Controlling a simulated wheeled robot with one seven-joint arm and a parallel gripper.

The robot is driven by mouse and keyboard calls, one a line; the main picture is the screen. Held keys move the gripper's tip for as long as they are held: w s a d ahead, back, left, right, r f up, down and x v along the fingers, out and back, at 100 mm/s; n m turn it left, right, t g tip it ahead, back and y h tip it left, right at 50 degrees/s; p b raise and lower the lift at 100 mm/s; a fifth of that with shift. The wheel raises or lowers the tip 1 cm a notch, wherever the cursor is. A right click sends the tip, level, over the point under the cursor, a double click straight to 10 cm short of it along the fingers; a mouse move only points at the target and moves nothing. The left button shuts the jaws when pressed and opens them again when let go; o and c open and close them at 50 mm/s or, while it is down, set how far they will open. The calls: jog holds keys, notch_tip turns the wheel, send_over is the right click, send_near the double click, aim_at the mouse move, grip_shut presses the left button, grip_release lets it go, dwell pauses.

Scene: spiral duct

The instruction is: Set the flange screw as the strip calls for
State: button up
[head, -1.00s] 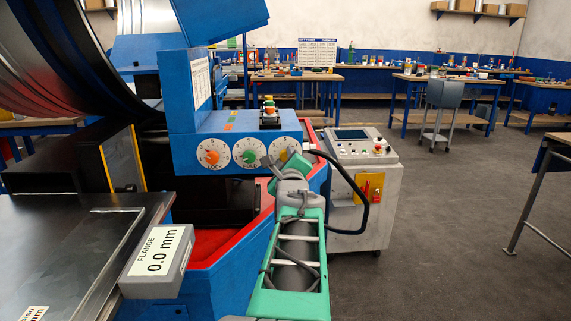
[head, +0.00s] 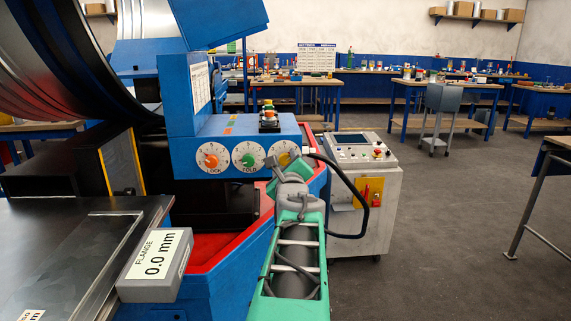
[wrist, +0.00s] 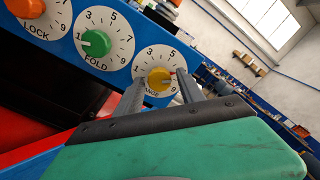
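The flange screw is the yellow knob (wrist: 159,79) on the rightmost white dial of a blue panel; its label is partly covered by a finger. My gripper (wrist: 160,82) is open, with one finger on each side of this knob and a gap seeming to show on both sides. In the head view the yellow knob (head: 284,159) is partly hidden by my wrist. A grey readout box (head: 155,265) reads "FLANGE 0.0 mm". A white printed strip (head: 200,86) is fixed to the machine's side, too small to read.
The orange LOCK knob (head: 211,161) and green FOLD knob (head: 248,160) sit left on the same panel. A button box (head: 269,122) stands on top. A grey control cabinet (head: 362,190) stands close on the right. Open floor lies further right.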

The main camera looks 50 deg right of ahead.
jog(key=shift+o, duration=0.6)
jog(key=shift+a, duration=0.1)
jog(key=v, duration=0.7)
jog(key=shift+s+a, duration=0.2)
jog(key=shift+s, duration=0.1)
